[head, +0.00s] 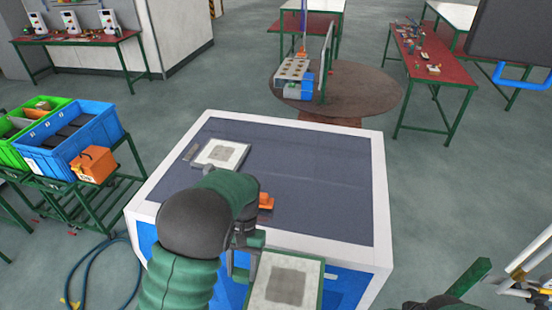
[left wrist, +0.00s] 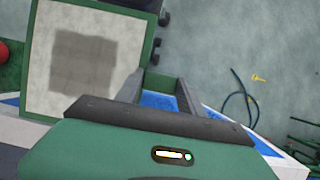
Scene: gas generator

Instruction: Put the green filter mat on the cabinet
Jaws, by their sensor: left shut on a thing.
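The green filter mat (head: 286,281), a pale square with a grey centre patch and a green frame, is in my left gripper (head: 245,264) at the front edge of the cabinet. The mat also fills the upper left of the left wrist view (left wrist: 85,58). My left gripper is shut on the mat's side; the exact contact is hard to see. The cabinet (head: 318,190) has a dark grey top, a white rim and blue sides. At the lower right of the head view, a dark and green part may belong to my right arm; its jaws cannot be made out.
An orange item (head: 266,201) sits near the middle. The right half of the top is clear. A blue crate (head: 72,145) and an orange box (head: 93,164) stand left.

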